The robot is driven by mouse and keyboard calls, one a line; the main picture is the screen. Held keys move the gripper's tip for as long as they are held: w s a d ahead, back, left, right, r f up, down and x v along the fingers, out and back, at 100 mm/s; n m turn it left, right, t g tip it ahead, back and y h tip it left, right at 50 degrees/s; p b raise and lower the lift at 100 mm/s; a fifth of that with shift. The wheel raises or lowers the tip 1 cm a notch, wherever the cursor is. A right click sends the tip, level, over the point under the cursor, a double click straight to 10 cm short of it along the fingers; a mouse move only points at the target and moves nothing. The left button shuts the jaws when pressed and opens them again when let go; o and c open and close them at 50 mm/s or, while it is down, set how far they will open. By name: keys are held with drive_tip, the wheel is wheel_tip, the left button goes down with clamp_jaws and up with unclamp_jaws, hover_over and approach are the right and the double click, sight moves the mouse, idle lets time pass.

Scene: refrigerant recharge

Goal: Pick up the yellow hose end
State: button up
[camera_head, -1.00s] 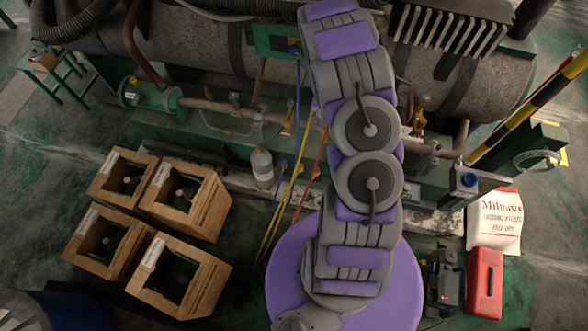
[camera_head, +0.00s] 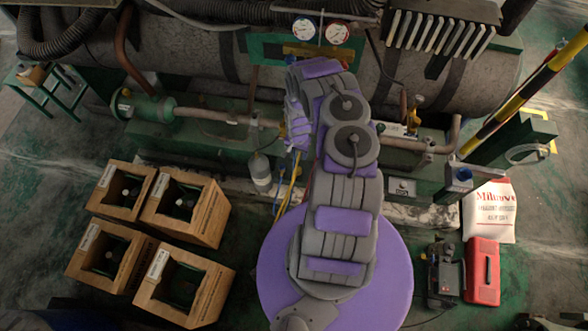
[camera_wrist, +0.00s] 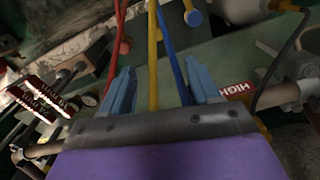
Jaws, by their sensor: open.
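The yellow hose (camera_wrist: 153,60) runs up and down between my two fingers in the wrist view. The blue hose (camera_wrist: 172,55) also passes between the fingers, just right of it. The red hose (camera_wrist: 114,55) is outside, by the left finger. My gripper (camera_wrist: 161,80) is open, with light blue fingers on either side of the hoses. I cannot tell which part of the yellow hose is its end. In the head view a short length of yellow hose (camera_head: 284,193) shows left of my arm; my arm hides most of the rest.
Two round gauges (camera_head: 321,31) stand behind my arm before the big tank (camera_head: 185,50). A white bottle (camera_head: 261,170) stands left of the hoses. Several cardboard boxes (camera_head: 198,207) sit at left. A red case (camera_head: 482,272) and white bag (camera_head: 490,210) are at right.

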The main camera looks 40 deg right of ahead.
drive_tip(key=b, duration=0.5)
approach(299, 169)
drive_tip(key=f, duration=0.5)
drive_tip(key=shift+w+a+f, duration=0.1)
drive_tip(key=shift+w+a, duration=0.1)
drive_tip(key=shift+w, duration=0.2)
drive_tip(key=shift+s+d+f+b, duration=0.15)
drive_tip(key=shift+f+b, duration=0.35)
drive_tip(key=shift+f, duration=0.95)
drive_tip(key=shift+s+d+f+b, duration=0.15)
drive_tip(key=shift+f+b, duration=0.35)
drive_tip(key=shift+f, duration=0.95)
drive_tip(key=shift+a, duration=0.1)
drive_tip(key=shift+c, duration=0.2)
drive_tip(key=c, duration=1.1)
